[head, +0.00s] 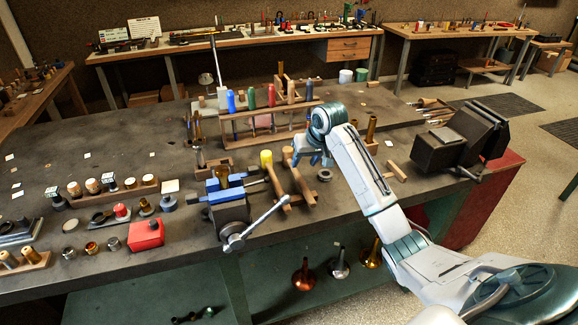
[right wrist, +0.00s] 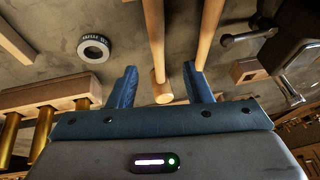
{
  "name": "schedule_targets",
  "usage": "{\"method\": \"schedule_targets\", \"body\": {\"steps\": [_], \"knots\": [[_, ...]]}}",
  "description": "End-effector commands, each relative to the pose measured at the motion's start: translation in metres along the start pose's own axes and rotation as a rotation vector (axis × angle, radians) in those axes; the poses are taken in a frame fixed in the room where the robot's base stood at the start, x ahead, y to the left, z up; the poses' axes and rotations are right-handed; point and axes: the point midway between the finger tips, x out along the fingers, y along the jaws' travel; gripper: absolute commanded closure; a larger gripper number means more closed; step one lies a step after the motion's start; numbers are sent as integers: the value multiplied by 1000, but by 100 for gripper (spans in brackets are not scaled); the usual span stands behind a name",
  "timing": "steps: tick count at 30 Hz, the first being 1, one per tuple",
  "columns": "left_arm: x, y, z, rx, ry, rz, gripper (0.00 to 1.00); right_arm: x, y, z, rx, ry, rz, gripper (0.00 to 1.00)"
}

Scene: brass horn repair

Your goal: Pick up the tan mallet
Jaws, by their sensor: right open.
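The tan mallet (head: 304,186) lies on the bench, to the right of a yellow-tipped mallet (head: 266,159). My right gripper (head: 315,160) is open and empty just above its far end. In the right wrist view, a pale wooden shaft (right wrist: 155,45), seemingly the tan mallet's, ends between the two blue fingers of my right gripper (right wrist: 158,88). A second wooden shaft (right wrist: 207,35) runs behind the right finger, which hides its end. I cannot tell whether either finger touches wood. My left gripper is not in view.
A blue vise (head: 224,192) with a long handle stands to the left of the mallets. A tool rack (head: 250,128) stands behind them. A dark ring (head: 324,175) lies close on the right, and brass tubes (head: 371,129) stand beyond. A large dark vise (head: 445,148) is farther right.

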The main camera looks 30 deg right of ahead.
Motion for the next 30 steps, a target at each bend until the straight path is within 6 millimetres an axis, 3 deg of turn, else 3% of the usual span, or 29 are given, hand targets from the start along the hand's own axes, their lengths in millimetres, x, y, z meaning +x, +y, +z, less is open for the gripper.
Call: {"method": "schedule_targets", "body": {"steps": [7,18,27,30], "knots": [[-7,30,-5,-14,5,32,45,26,0,-1,1,0,-3,55],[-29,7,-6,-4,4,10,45,72,3,-2,2,0,-4,55],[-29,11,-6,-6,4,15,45,79,4,-2,0,2,-2,55],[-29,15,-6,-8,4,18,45,79,4,-2,0,2,-2,73]]}}
